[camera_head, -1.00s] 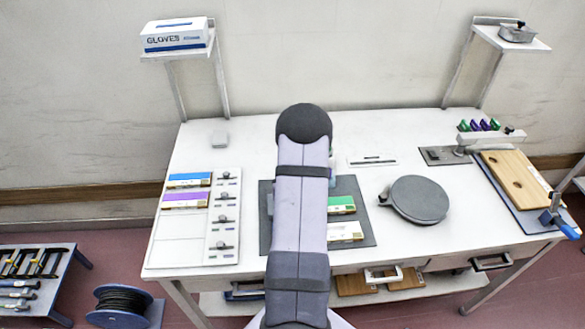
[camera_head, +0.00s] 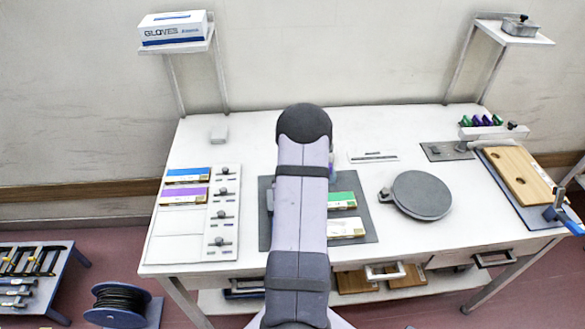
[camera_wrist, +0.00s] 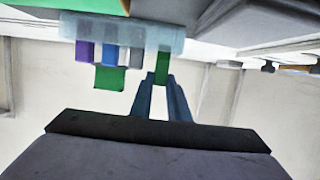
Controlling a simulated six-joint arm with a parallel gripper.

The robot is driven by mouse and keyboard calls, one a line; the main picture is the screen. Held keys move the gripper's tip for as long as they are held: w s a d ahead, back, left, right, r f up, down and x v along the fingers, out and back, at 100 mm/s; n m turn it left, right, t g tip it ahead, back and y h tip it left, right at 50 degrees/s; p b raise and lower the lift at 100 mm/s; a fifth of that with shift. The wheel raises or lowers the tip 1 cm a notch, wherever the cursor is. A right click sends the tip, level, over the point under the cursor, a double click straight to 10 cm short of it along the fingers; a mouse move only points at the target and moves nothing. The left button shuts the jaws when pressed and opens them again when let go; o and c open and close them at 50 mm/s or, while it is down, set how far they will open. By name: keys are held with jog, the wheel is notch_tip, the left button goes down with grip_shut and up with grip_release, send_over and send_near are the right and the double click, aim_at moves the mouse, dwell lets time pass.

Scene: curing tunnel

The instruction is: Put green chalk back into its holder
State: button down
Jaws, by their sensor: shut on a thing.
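In the wrist view my gripper (camera_wrist: 160,78) is shut on the green chalk (camera_wrist: 162,64), a short green piece between the fingertips. Its far end meets the edge of a pale translucent holder (camera_wrist: 165,35); I cannot tell whether it sits inside. A purple piece (camera_wrist: 82,52), a blue piece (camera_wrist: 110,57) and a grey piece (camera_wrist: 135,58) stick out of the same holder, left of my gripper. A wider green piece (camera_wrist: 108,78) shows beside them. In the head view my own arm hides the gripper and the chalk.
A dark mat (camera_head: 362,228) lies under my arm, with a green-topped box (camera_head: 341,200) on it. A round dark plate (camera_head: 421,195) stands to the right. Blue and purple boxes (camera_head: 186,175) lie at left. A rack (camera_head: 493,132) with green and purple items is at back right.

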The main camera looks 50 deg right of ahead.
jog(key=c, duration=1.6)
grip_release()
jog(key=shift+r, duration=0.1)
jog(key=shift+r+p, duration=2.45)
jog(key=shift+r, duration=1)
